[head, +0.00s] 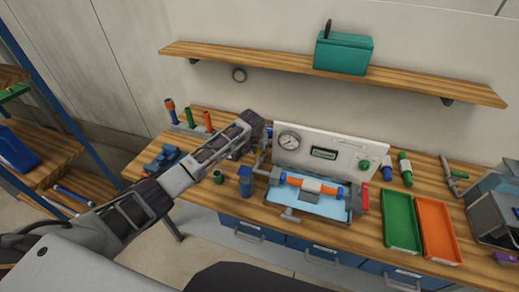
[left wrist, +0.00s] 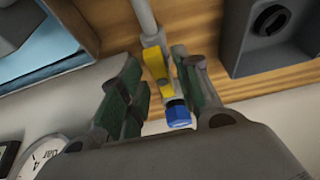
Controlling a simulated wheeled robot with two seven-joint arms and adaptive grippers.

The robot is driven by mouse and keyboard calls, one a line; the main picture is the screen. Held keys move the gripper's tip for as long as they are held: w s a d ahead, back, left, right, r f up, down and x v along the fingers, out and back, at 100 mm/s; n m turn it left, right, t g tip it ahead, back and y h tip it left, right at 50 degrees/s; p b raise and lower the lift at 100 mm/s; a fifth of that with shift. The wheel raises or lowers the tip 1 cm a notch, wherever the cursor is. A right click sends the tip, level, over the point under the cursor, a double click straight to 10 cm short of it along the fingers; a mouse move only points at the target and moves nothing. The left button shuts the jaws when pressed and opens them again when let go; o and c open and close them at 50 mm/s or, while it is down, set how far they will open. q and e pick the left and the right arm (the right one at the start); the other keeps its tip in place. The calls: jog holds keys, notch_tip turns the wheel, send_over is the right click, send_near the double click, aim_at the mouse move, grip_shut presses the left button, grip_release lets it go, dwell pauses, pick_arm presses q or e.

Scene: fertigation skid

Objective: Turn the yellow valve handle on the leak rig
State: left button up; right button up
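The leak rig shows in the head view as a white panel (head: 325,153) with a round gauge, behind a light blue tray (head: 318,209) crossed by a pipe with an orange sleeve (head: 293,181). The yellow valve handle (left wrist: 155,62) shows in the left wrist view, beside a grey pipe and above a blue cap (left wrist: 178,113). In the head view my left gripper hides it. My left gripper (head: 262,138) is at the panel's left side. In the left wrist view its green-padded fingers (left wrist: 160,88) are apart, with the handle between them. Contact cannot be told. My right gripper is not in view.
A green tray (head: 401,222) and an orange tray (head: 437,231) lie right of the rig. A blue container (head: 245,181) stands close at its left. A wooden shelf (head: 270,61) with a teal box (head: 343,54) hangs above. Grey machinery (head: 494,208) stands at far right.

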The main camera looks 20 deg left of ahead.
pick_arm(q)
grip_shut()
